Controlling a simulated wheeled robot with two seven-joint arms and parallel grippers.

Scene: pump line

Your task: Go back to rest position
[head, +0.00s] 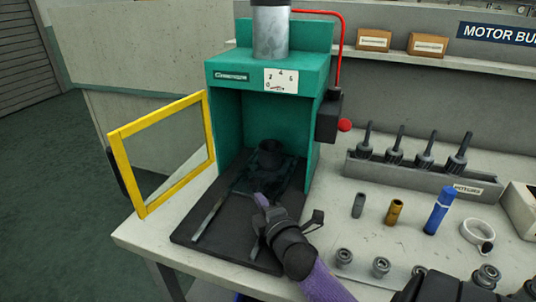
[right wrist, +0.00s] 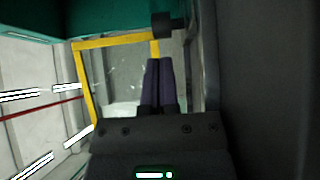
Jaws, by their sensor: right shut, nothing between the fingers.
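My right gripper (head: 262,201) reaches in from the lower right, over the dark base plate (head: 214,238) at the front of the green press (head: 268,72). Its fingers are shut and empty, pointing toward the press opening. In the right wrist view the two dark purple fingers (right wrist: 160,84) lie side by side, with the yellow-framed door (right wrist: 84,88) behind them. The door (head: 122,170) stands swung open to the left in the head view. A dark round fixture (head: 268,158) sits inside the press. My left gripper is not in view.
A grey cylinder (head: 358,205), a brass part (head: 394,212), a blue tube (head: 439,211) and a white ring (head: 478,235) are on the bench.

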